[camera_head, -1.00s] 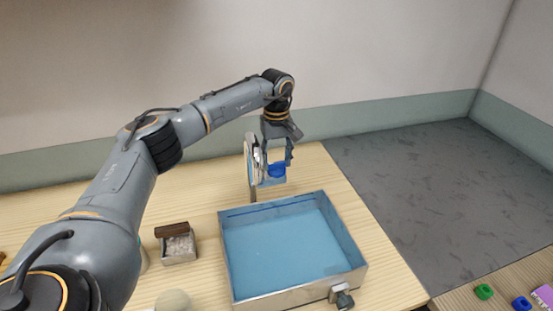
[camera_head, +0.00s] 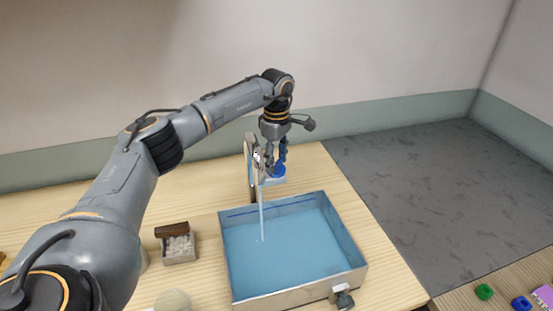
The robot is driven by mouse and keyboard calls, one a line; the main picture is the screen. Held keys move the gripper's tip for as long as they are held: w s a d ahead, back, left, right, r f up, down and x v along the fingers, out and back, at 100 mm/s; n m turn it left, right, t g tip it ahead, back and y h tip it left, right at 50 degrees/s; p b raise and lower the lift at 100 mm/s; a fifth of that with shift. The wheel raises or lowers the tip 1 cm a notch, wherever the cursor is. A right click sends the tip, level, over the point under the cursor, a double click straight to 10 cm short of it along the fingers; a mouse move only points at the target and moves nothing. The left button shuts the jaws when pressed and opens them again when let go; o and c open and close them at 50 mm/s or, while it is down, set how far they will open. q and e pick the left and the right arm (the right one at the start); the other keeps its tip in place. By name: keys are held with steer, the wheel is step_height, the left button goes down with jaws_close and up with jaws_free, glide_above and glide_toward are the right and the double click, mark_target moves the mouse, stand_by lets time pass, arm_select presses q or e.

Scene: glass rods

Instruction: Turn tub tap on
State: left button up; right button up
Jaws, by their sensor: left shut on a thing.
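The tub (camera_head: 262,294) is a metal-walled basin with blue water in it, standing on the wooden table. The tap stands at its back edge, with a blue knob (camera_head: 279,171) on a pale body (camera_head: 272,182). A thin pale stream of water (camera_head: 261,215) runs from the tap down into the tub. My left gripper (camera_head: 275,165) points down at the tap and is shut on the blue knob; its fingers partly hide the knob and spout. My right gripper is not in view.
A small box of pale pieces with a brown brush-like block (camera_head: 172,229) stands left of the tub. A pale round thing (camera_head: 173,301) is at the front. A valve (camera_head: 343,297) sticks out of the tub's front. Another table at lower right holds a green piece (camera_head: 484,291).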

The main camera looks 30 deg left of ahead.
mark_target(276, 162)
arm_select(q)
steer(key=n, duration=0.4)
steer(key=shift+n, duration=2.9)
steer(key=o, duration=1.1)
steer(key=shift+o, duration=0.2)
step_height(276, 162, up, 12)
steer(key=shift+r, duration=0.1)
